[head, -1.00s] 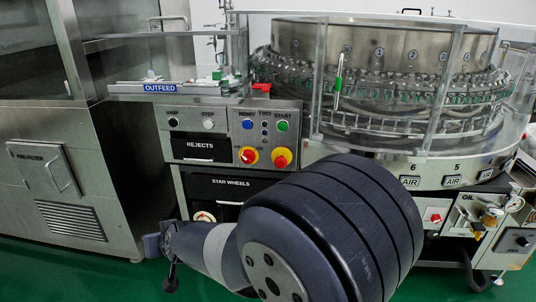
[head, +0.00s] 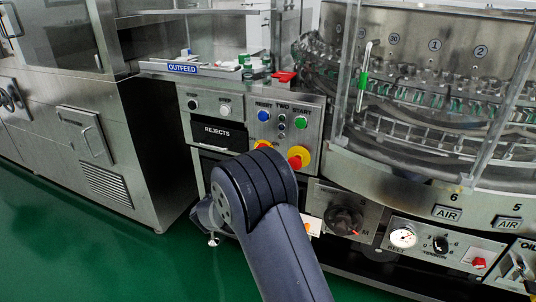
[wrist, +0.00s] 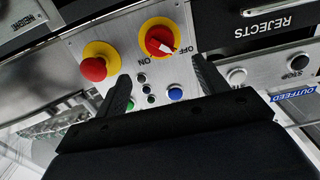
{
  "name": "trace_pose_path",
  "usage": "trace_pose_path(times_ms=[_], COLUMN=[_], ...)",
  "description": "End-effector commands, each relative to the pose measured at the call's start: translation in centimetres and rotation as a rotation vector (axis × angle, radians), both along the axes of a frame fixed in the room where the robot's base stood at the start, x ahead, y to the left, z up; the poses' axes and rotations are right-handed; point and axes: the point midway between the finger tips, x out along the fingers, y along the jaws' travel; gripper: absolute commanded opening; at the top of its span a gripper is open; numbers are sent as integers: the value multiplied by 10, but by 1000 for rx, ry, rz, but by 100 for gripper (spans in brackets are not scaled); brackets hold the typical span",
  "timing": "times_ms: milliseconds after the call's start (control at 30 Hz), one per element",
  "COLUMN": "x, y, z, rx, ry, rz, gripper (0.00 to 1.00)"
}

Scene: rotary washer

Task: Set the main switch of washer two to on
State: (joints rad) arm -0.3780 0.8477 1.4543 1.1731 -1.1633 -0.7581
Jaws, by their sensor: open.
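The panel of washer two (head: 284,113) carries the main switch, a red knob on a yellow disc. In the head view my arm covers most of the switch (head: 262,145). In the wrist view, upside down, the switch (wrist: 157,36) shows whole, its white pointer towards the OFF label and ON beside it. My gripper (wrist: 161,76) is open and empty. Its two fingers spread either side of the panel's middle, and the switch lies beyond the tips, between their lines. No contact with the knob shows. My gripper is hidden in the head view.
A red mushroom button (wrist: 97,62) on yellow sits beside the switch, near one finger. Blue RESET (head: 263,116) and green START (head: 301,123) buttons are above. The REJECTS panel (head: 218,134) is left. Green floor is clear at lower left.

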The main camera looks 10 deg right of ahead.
Motion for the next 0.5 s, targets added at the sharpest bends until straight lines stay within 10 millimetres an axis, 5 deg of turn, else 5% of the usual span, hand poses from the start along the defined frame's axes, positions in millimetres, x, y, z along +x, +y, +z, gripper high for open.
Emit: trace_pose_path(times_ms=[500], x=[71], y=[-52], z=[-1], rx=[2], ry=[-1], rz=[1], gripper=[68])
